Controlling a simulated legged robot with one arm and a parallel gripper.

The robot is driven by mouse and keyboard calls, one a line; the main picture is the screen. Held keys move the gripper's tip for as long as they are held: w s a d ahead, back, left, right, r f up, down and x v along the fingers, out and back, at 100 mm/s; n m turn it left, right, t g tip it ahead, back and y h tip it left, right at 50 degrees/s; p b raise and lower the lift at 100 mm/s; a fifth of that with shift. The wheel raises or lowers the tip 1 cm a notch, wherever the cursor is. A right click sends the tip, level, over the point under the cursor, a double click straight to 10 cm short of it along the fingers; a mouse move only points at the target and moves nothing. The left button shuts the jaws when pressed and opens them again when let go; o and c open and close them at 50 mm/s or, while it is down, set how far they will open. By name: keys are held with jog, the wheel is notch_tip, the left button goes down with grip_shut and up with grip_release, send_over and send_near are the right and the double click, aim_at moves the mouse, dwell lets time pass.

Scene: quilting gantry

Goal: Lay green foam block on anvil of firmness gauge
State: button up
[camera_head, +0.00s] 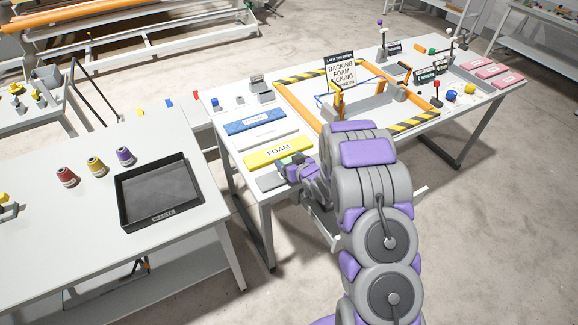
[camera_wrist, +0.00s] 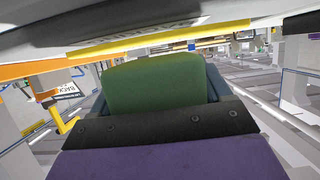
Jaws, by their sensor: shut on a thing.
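The green foam block (camera_wrist: 155,85) fills the middle of the wrist view, held at the end of my gripper (camera_wrist: 150,112). In the head view my gripper (camera_head: 289,168) is at the near left edge of the long white table, beside the yellow foam slab (camera_head: 277,149), with only a little green showing. In the wrist view the table looks upside down along the top, apart from the block. I cannot surely pick out the firmness gauge or its anvil; a small grey device (camera_head: 262,91) stands at the table's back left. My arm hides part of the table.
The long white table (camera_head: 236,150) also bears a blue slab (camera_head: 254,121), a grey plate (camera_head: 270,182), an orange frame with striped edges (camera_head: 312,127) and a sign (camera_head: 341,70). A black tray (camera_head: 160,192) and several thread cones stand on the left table.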

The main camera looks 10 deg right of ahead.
jog(key=shift+d+f, duration=0.35)
jog(key=shift+f, duration=0.25)
jog(key=shift+d+f, duration=0.35)
jog(key=shift+f, duration=0.25)
jog(key=shift+d+r, duration=0.15)
jog(key=shift+d, duration=0.1)
jog(key=shift+a, duration=0.1)
jog(key=o, duration=0.6)
jog(key=shift+a, duration=0.25)
jog(key=o, duration=0.3)
jog(key=shift+a, duration=0.45)
jog(key=shift+o, duration=0.2)
jog(key=shift+d, duration=0.35)
jog(key=shift+s+d+r, duration=0.2)
jog(key=shift+s+d, duration=0.15)
jog(key=shift+d, duration=0.1)
jog(key=p+v, duration=0.1)
jog(key=v, duration=1)
